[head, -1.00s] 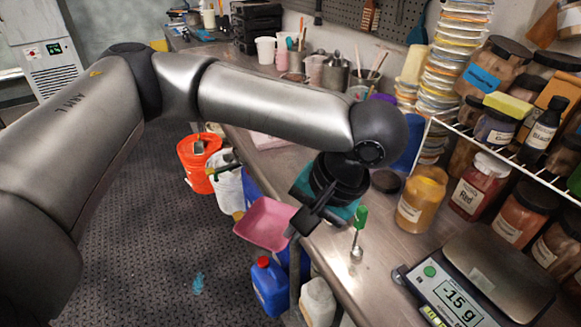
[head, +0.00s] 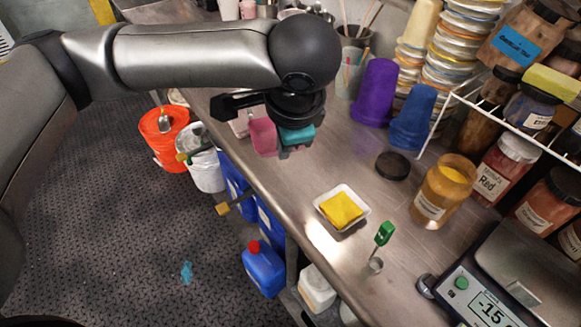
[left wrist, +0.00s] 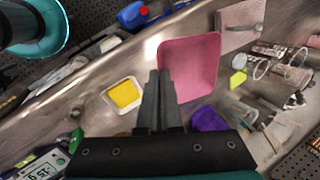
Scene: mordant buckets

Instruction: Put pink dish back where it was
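The pink dish (head: 263,137) hangs tilted from my left gripper (head: 284,143), partly hidden by it in the head view. In the left wrist view the pink dish (left wrist: 190,65) shows its open square face, and the two dark fingertips (left wrist: 160,88) are close together at its near edge, shut on it. The dish is above the metal counter, near its front edge; its exact height is hard to tell. A white square dish (head: 322,200) with yellow powder stands on the counter, also in the left wrist view (left wrist: 106,95). My right gripper is not in view.
A green-handled tool (head: 383,234), a black lid (head: 392,166), an amber jar (head: 442,190) and a scale (head: 480,300) are on the counter (head: 285,205). Purple (head: 375,92) and blue (head: 412,115) cups stand behind. Buckets (head: 163,140) are on the floor.

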